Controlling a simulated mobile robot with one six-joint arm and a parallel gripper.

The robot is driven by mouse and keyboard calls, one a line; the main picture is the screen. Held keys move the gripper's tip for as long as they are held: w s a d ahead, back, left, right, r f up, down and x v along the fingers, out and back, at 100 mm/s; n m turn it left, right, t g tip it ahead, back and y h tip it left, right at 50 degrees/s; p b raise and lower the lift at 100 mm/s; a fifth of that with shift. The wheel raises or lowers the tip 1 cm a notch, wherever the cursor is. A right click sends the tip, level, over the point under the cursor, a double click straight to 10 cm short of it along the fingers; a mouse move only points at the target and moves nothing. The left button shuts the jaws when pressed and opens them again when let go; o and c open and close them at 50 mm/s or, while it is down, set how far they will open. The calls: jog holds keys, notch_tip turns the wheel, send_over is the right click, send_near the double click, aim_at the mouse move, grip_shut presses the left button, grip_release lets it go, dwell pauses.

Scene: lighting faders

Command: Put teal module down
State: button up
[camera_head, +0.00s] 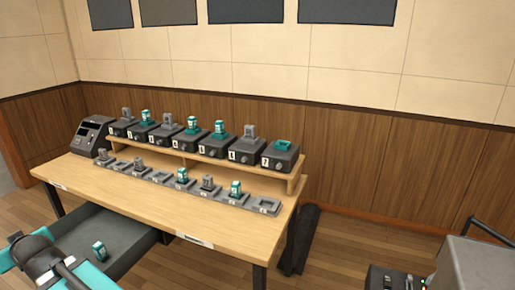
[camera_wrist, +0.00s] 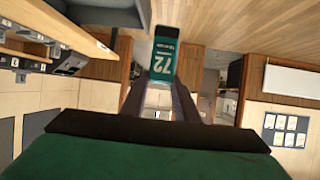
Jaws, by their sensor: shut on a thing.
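In the wrist view, my gripper (camera_wrist: 160,92) is shut on a teal module (camera_wrist: 164,58) with a white label reading 72. The module is held off at the fingertips, with no surface seen touching it there. In the head view, a teal module (camera_head: 99,250) shows at the open grey drawer (camera_head: 140,233) beside my arm; I cannot tell whether it is the held one. My fingertips are not clear in the head view. Other teal modules stand on the lower slot strip, one left of centre (camera_head: 182,175) and one toward the right (camera_head: 235,188).
The wooden table (camera_head: 120,205) has a clear front strip. A raised shelf (camera_head: 240,165) carries several dark numbered units with teal or grey tops. The slot strip (camera_head: 155,177) in front has some empty slots. A dark console (camera_head: 90,137) stands at left; grey equipment (camera_head: 475,270) is at lower right.

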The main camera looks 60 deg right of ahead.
jog(key=s+d+r+m+g+h+p, duration=0.1)
jog(key=s+d+r+m+h+p, duration=0.2)
jog(key=d, duration=1.2)
jog(key=s+d+r+m+g+h, duration=0.2)
jog(key=s+d+m+h, duration=0.15)
jog(key=d, duration=1.15)
jog(key=s+d+r+m+g+h+p, duration=0.15)
jog(key=s+d, duration=0.25)
jog(key=d, duration=1.1)
jog(key=s+d+r+m+g+h+p, duration=0.1)
jog(key=s+d+r+m+g, duration=0.1)
jog(key=s+d, duration=0.7)
jog(key=s+d+r+m+g+h+p, duration=0.1)
jog(key=s+d+r+m+g+h, duration=0.1)
jog(key=s+d, duration=0.8)
jog(key=s+d+r+m+g+h+p, duration=0.1)
jog(key=s+d+r+m+g+p, duration=0.1)
jog(key=s+d, duration=0.8)
notch_tip(320, 180, up, 2)
jog(key=s+m+g, duration=0.1)
jog(key=s+m, duration=0.2)
jog(key=shift+g, duration=0.35)
jog(key=s+d+f+p, duration=0.1)
jog(key=d+p, duration=0.4)
jog(key=d, duration=1.1)
jog(key=shift+s+f, duration=0.25)
jog(key=shift+s, duration=0.05)
